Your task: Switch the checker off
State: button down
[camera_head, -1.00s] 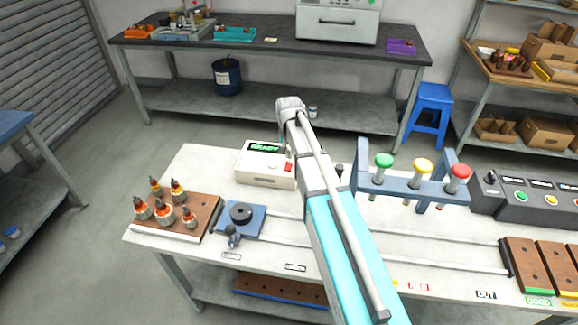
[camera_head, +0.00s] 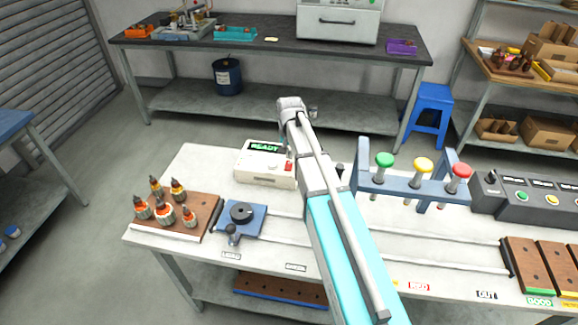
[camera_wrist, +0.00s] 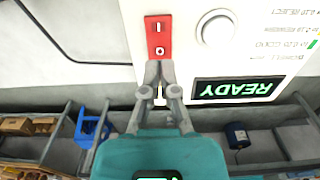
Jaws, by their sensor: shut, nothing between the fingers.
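The checker (camera_head: 262,171) is a white box on the near bench, left of my arm. Its display (camera_head: 265,147) glows green and reads READY; it also shows upside down in the wrist view (camera_wrist: 238,88). In the wrist view its red rocker switch (camera_wrist: 158,38), marked I and O, is close in front of my fingertips. My gripper (camera_wrist: 159,68) is shut and empty, its tips at the O end of the switch. I cannot tell whether they touch it. In the head view my arm hides the gripper.
A round white button (camera_wrist: 216,34) sits beside the switch. A wooden block (camera_head: 172,216) with several armatures and a blue fixture (camera_head: 240,221) stand left of my arm. A blue rack (camera_head: 415,187) with green, yellow and red knobs stands close on the right.

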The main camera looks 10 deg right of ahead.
jog(key=shift+f+b, duration=1.2)
jog(key=shift+f, duration=0.05)
dwell(1.1)
jog(key=shift+r, duration=0.15)
jog(key=shift+r+p, duration=3.4)
jog(key=shift+p, duration=0.15)
